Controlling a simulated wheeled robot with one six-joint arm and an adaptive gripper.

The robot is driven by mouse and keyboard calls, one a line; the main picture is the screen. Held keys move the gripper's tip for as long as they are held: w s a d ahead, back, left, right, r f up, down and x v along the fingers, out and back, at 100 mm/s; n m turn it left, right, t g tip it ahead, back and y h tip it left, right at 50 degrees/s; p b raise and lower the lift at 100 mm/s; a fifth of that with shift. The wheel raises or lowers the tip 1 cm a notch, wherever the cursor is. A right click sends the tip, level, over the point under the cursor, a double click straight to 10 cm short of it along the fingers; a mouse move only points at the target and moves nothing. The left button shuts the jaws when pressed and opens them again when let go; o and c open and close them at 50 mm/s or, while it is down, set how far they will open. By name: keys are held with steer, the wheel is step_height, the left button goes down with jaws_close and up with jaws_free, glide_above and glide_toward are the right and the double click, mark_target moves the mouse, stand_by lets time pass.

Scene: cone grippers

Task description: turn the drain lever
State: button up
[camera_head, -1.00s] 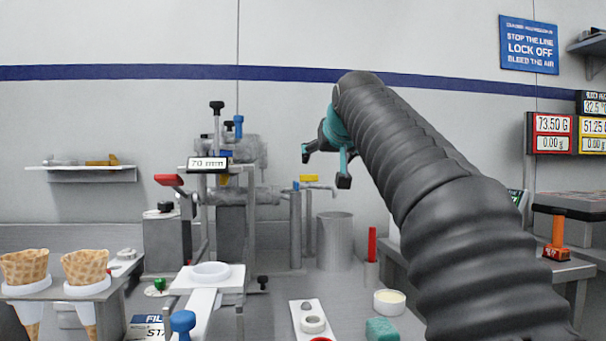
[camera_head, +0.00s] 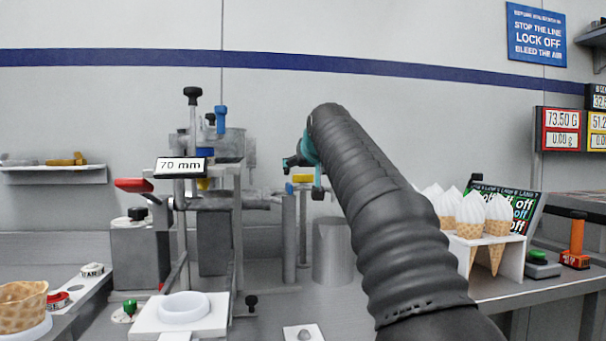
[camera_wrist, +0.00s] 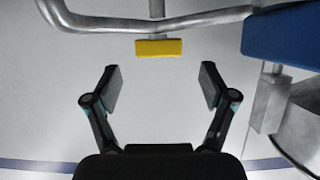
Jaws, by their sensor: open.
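A yellow drain lever (camera_head: 303,178) sits on a grey pipe, above and left of a metal bucket, in the head view. In the wrist view the yellow lever (camera_wrist: 158,47) is a short bar on a stem from the pipe (camera_wrist: 105,20). My gripper (camera_head: 303,172) is beside the lever in the head view, and one finger partly overlaps it. In the wrist view my gripper (camera_wrist: 160,85) is open and empty, its two fingers spread wide. The lever lies beyond the fingertips, centred on the gap, with no contact visible.
The metal bucket (camera_head: 333,250) stands below the pipe, partly behind my arm. A filling machine with a 70 mm sign (camera_head: 181,166) and a red handle (camera_head: 133,185) stands left. A blue part (camera_wrist: 285,35) is close on the right in the wrist view. Filled cones (camera_head: 485,215) stand right.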

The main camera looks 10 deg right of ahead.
mark_target(303, 179)
steer(key=shift+p+x, duration=0.3)
steer(key=shift+x, duration=2.2)
steer(key=c, duration=1.2)
